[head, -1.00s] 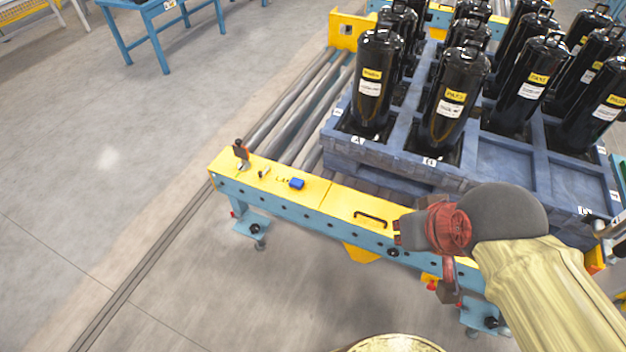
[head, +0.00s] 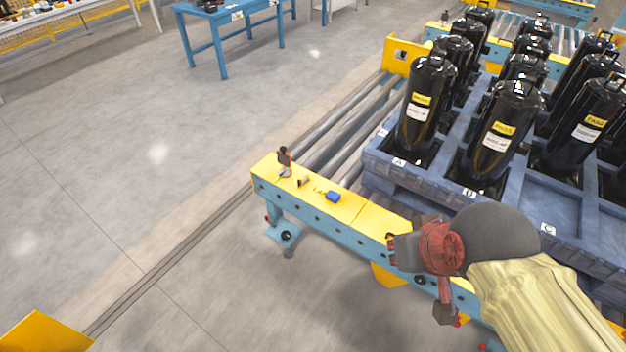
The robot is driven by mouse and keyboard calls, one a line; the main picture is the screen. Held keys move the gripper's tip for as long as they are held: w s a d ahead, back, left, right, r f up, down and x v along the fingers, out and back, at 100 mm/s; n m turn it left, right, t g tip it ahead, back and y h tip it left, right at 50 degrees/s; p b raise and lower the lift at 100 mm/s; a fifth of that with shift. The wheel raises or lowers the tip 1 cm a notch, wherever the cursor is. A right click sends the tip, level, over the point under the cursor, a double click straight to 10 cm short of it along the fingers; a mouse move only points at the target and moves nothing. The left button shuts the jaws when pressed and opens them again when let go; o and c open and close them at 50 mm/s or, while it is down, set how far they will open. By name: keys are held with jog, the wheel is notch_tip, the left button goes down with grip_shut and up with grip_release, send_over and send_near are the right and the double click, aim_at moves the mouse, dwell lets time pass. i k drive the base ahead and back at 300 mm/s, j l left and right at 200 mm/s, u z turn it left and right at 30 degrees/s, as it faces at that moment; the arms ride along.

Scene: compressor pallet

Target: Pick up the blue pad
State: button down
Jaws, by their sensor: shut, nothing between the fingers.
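The small blue pad (head: 333,196) lies on the yellow top of the conveyor's end beam (head: 362,209), left of the middle of that beam. My gripper (head: 391,246) is in the lower right of the head view, to the right of the pad and nearer to me, clearly apart from it. It is shut and empty. Part of the gripper is hidden by my own wrist and arm.
A dark upright fixture (head: 285,160) and a small object (head: 303,181) sit left of the pad on the beam. A blue pallet (head: 420,178) with several black compressors (head: 427,100) stands behind. A blue table (head: 235,20) is at the back.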

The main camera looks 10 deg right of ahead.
aim_at(334, 197)
jog(key=i+j+z, duration=0.1)
jog(key=i+j, duration=0.2)
jog(key=i, duration=0.25)
jog(key=i+j, duration=0.35)
jog(key=i, duration=0.2)
jog(key=i+j+z, duration=0.15)
jog(key=i+j, duration=0.2)
jog(key=i, duration=0.2)
